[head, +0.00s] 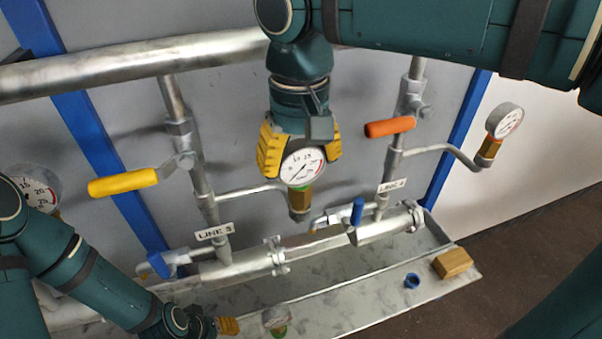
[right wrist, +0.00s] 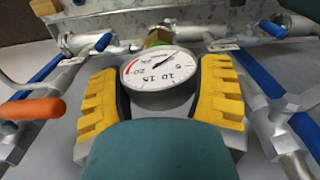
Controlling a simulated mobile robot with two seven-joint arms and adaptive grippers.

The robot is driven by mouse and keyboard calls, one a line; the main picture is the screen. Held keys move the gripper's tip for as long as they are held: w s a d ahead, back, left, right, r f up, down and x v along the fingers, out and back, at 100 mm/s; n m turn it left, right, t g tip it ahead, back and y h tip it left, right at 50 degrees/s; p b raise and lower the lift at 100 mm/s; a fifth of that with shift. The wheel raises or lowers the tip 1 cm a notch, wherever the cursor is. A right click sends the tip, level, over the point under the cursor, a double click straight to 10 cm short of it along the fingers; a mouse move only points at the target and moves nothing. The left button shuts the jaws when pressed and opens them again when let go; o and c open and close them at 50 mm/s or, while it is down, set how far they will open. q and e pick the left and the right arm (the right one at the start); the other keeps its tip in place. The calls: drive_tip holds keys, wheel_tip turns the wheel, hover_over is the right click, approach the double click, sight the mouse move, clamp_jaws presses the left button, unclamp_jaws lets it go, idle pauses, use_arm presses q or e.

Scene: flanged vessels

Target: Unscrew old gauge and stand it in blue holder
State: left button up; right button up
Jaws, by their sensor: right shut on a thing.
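The old gauge (head: 302,167), a white round dial with a brass fitting, sits upright at the end of the LINE 3 side pipe. My right gripper (head: 300,150) is shut on the gauge from above, its yellow fingers on either side of the dial. In the right wrist view the gauge (right wrist: 160,72) shows between the fingers (right wrist: 165,95), its brass fitting behind it. The fitting appears to meet the pipe end. The blue holder (head: 411,281), a small ring, is on the ledge at right and looks empty. My left gripper (head: 228,325) is low at the bottom edge, its jaws mostly hidden.
Another gauge (head: 277,317) with a green part beneath stands near my left gripper. A wooden block (head: 454,263) lies beside the blue holder.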

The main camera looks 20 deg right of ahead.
drive_tip(key=n, duration=0.2)
drive_tip(key=shift+n, duration=0.3)
use_arm(q)
drive_tip(key=shift+r, duration=0.1)
use_arm(e)
drive_tip(key=shift+r, duration=0.15)
use_arm(q)
drive_tip(key=shift+r+p, duration=1.05)
drive_tip(key=shift+p, duration=0.1)
use_arm(e)
drive_tip(key=shift+r, duration=1.1)
wheel_tip(320, 180, up, 4)
drive_tip(key=p, duration=0.4)
use_arm(q)
wheel_tip(320, 180, up, 4)
drive_tip(key=shift+f, duration=0.1)
use_arm(e)
drive_tip(key=shift+f, duration=0.1)
